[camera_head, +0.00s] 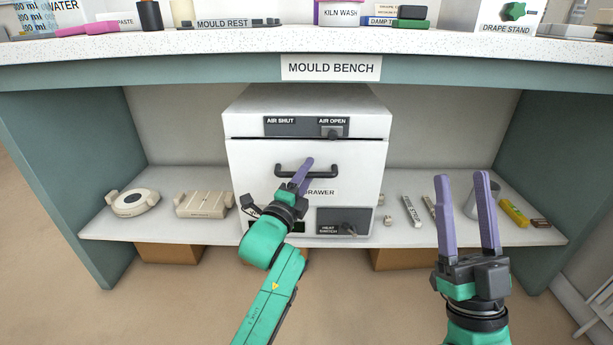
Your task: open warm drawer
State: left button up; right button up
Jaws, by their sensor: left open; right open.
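The warm drawer (250,165) is the white front of a box-shaped unit under the mould bench. It looks shut, flush in the unit. Its dark bar handle (327,173) runs across the front above a label of which "DRAWER" is partly covered. My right gripper (462,180) is open and empty, fingers pointing up, to the right of the unit and nearer me.
The unit has an air slider (333,133) on top and a heat switch (346,229) below. White moulds (204,204) lie left on the shelf (180,229); small tools and a cup (470,205) lie right. The bench top (240,46) overhangs.

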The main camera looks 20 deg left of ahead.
pick_arm(q)
grip_shut()
dwell(1.4)
